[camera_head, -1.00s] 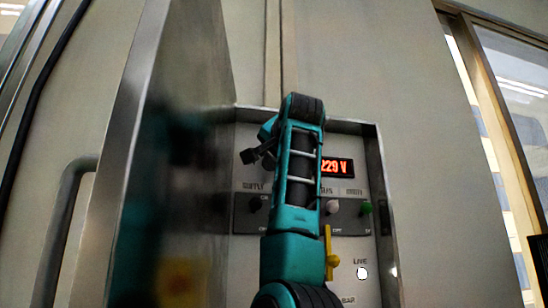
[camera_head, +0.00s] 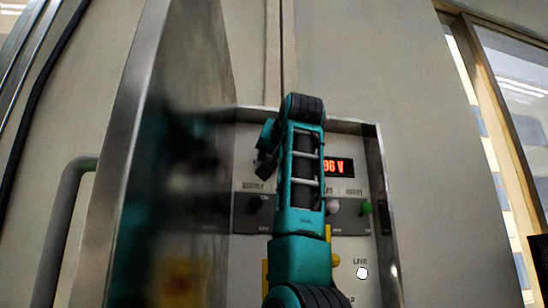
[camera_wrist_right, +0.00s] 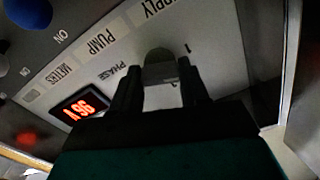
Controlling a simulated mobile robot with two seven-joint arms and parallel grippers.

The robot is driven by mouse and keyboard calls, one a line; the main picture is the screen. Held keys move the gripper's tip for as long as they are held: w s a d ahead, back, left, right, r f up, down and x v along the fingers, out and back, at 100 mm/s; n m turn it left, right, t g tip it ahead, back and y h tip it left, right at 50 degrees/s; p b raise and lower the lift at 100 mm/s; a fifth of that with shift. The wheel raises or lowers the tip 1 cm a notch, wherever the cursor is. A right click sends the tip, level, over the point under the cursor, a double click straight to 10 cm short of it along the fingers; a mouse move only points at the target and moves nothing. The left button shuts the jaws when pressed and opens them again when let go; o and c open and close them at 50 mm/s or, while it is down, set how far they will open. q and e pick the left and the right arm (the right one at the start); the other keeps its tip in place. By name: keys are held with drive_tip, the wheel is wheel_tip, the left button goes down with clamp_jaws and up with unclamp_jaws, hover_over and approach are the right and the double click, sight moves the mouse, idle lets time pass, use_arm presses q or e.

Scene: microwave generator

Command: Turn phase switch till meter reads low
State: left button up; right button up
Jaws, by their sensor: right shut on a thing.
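The meter (camera_head: 337,167) is a lit red display on the panel, partly hidden by my right arm in the head view. In the wrist view the same display (camera_wrist_right: 80,108) appears turned over and reads 96 V. The phase switch (camera_wrist_right: 159,64) is a dark knob beside the PHASE label. My right gripper (camera_wrist_right: 158,84) is shut on the knob, one dark finger on each side. In the head view my right arm covers the knob and most of the gripper. My left gripper is not in view.
An open metal door (camera_head: 128,150) stands left of the panel recess. Other switches show around: a dark supply knob (camera_head: 255,204), a white knob (camera_head: 332,207) and a green knob (camera_head: 366,208). Yellow parts show beside my arm.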

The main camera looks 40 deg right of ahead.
drive_tip(key=n, duration=0.3)
drive_tip(key=shift+n, duration=0.4)
idle(0.4)
drive_tip(key=o, duration=1.1)
drive_tip(key=shift+c, duration=0.2)
